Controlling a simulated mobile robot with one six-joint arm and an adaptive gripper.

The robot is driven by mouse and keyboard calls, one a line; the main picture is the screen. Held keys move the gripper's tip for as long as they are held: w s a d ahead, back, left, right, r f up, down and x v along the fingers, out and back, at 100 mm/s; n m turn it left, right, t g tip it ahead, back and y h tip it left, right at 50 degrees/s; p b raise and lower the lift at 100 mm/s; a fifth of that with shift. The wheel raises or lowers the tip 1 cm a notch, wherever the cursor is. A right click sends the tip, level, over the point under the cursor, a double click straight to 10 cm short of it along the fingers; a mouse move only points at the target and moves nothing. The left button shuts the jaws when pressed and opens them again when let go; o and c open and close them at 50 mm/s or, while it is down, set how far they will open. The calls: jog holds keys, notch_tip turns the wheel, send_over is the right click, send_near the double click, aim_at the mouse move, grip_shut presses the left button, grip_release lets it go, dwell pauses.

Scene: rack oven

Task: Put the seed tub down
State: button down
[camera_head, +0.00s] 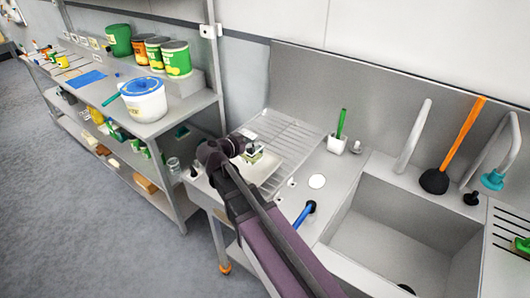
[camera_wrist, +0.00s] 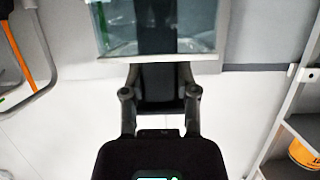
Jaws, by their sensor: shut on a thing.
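My gripper (camera_head: 243,147) is over the left end of the steel sink counter, beside the wire rack. In the wrist view, my gripper (camera_wrist: 160,78) is shut on a clear, grey-edged tub (camera_wrist: 200,28), which I take to be the seed tub. The tub fills the top middle of that view, and the dark gripper parts cover its centre. In the head view, a small pale tub with green on it (camera_head: 256,157) shows at the gripper's end, partly hidden by my arm. I cannot tell whether its base touches the surface below.
The wire rack (camera_head: 285,135) lies behind my gripper. A sink basin (camera_head: 400,235), an orange-handled plunger (camera_head: 466,135) and a white cup with a green brush (camera_head: 337,145) are to the right. A shelf unit on the left holds a white bucket (camera_head: 145,105) and several cans (camera_head: 176,59).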

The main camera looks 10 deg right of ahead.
jog(key=shift+s+a+f, duration=0.25)
jog(key=shift+s+f, duration=0.05)
jog(key=shift+s, duration=0.05)
jog(key=shift+w, duration=0.15)
jog(key=b, duration=0.2)
send_over(265, 145)
jog(key=s, duration=0.1)
jog(key=shift+s+a+f, duration=0.15)
jog(key=shift+a+f, duration=0.25)
jog(key=shift+f, duration=0.3)
jog(key=shift+w+d+f+b, duration=0.1)
jog(key=shift+w+f+b, duration=0.1)
jog(key=shift+f+b, duration=0.4)
jog(key=shift+w+d+f+b, duration=0.1)
jog(key=shift+w+f+b, duration=0.05)
jog(key=shift+f+b, duration=0.45)
jog(key=shift+w+d+f+b, duration=0.1)
jog(key=shift+w+f+b, duration=0.1)
jog(key=shift+f+b, duration=0.35)
jog(key=shift+f, duration=0.15)
jog(key=shift+c, duration=1.9)
grip_release()
